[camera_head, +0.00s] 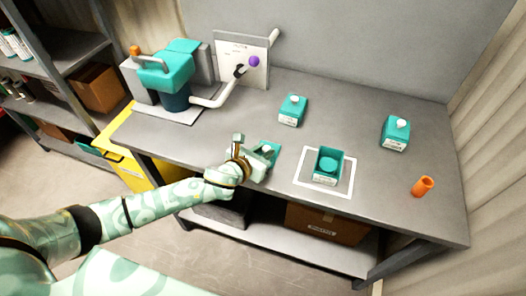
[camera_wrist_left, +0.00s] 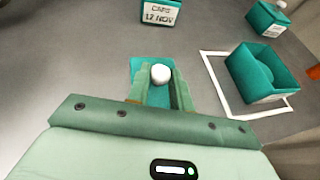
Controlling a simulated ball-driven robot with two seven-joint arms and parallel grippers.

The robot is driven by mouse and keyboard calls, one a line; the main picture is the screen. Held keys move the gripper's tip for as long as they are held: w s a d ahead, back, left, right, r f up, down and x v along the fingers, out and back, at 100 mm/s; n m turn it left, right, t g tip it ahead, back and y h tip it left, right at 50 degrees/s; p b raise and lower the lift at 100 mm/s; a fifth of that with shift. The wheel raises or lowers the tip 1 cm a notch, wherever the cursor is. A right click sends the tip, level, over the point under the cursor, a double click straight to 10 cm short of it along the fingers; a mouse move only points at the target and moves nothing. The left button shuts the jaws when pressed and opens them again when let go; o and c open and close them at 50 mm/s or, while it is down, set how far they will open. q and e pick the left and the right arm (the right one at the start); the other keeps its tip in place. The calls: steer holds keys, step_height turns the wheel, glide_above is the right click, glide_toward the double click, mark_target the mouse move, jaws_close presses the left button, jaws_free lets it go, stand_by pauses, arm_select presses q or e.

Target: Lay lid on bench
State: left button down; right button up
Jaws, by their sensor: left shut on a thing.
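My left gripper (camera_head: 262,155) is over the front of the grey bench (camera_head: 225,125), left of the open tank. It is shut on the white knob (camera_wrist_left: 160,74) of a flat teal lid (camera_wrist_left: 138,68). The lid's teal edge (camera_head: 272,147) shows just beyond the fingers in the head view. I cannot tell whether the lid touches the bench or is slightly above it. The open teal tank (camera_head: 327,178) stands inside a white square outline, with a round teal shape inside; it also shows in the left wrist view (camera_wrist_left: 268,92). My right gripper is not in view.
Two lidded teal tanks stand behind (camera_head: 291,112) and at right (camera_head: 394,135). An orange cylinder (camera_head: 423,187) is near the right front. A teal machine (camera_head: 165,75) with a grey pipe and a panel (camera_head: 243,60) occupies the left back. Bare bench surrounds the lid.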

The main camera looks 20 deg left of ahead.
arm_select(q)
steer(key=c, duration=1.2)
jaws_free()
steer(key=shift+f, duration=0.15)
steer(key=shift+c, duration=0.2)
steer(key=shift+s+r, duration=0.15)
steer(key=shift+r, duration=0.15)
steer(key=p+v, duration=0.3)
steer(key=v, duration=0.8)
steer(key=shift+s, duration=0.35)
steer(key=shift+a, duration=0.1)
